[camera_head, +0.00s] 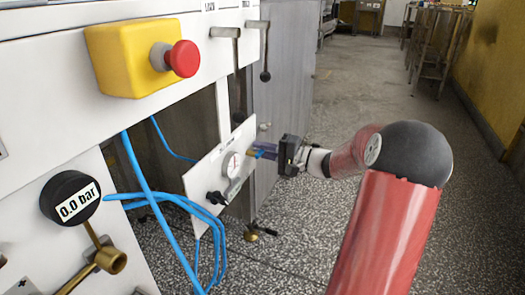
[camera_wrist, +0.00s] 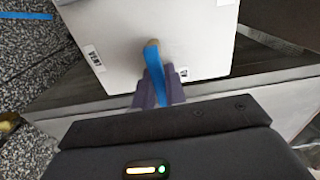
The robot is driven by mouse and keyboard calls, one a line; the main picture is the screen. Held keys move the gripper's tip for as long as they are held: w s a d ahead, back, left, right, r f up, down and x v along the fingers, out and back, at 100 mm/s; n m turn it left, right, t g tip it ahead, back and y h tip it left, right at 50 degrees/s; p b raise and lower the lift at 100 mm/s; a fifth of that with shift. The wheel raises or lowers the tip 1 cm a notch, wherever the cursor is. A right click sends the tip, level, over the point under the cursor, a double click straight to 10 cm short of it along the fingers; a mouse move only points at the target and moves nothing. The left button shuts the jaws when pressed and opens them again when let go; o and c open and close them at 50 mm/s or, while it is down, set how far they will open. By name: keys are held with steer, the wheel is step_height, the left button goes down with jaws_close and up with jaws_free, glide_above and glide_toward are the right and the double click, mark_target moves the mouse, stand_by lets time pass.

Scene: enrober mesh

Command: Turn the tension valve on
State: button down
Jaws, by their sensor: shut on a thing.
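A small white panel (camera_head: 208,168) in the head view carries a round gauge, a black knob and a blue lever valve (camera_head: 262,147) at its right side. I cannot read a tension label on it. My gripper (camera_head: 266,154) reaches the panel from the right. In the wrist view, the blue lever (camera_wrist: 154,72) stands out from the white panel (camera_wrist: 120,30) between the purple-grey fingers of my gripper (camera_wrist: 157,88). The fingers are shut on the lever and hide its lower part.
A yellow box (camera_head: 122,60) with a red button (camera_head: 183,58) is on the machine above. A black dial (camera_head: 70,197) reading 0.0 bar and blue hoses (camera_head: 150,190) are at left. Black-knobbed levers (camera_head: 265,60) hang above.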

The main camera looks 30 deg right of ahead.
steer(key=c, duration=1.4)
jaws_free()
steer(key=shift+c, duration=0.2)
steer(key=shift+s+d, duration=0.1)
steer(key=v, duration=0.7)
steer(key=shift+s+d+p, duration=0.15)
steer(key=shift+s+p, duration=0.1)
steer(key=shift+p, duration=0.15)
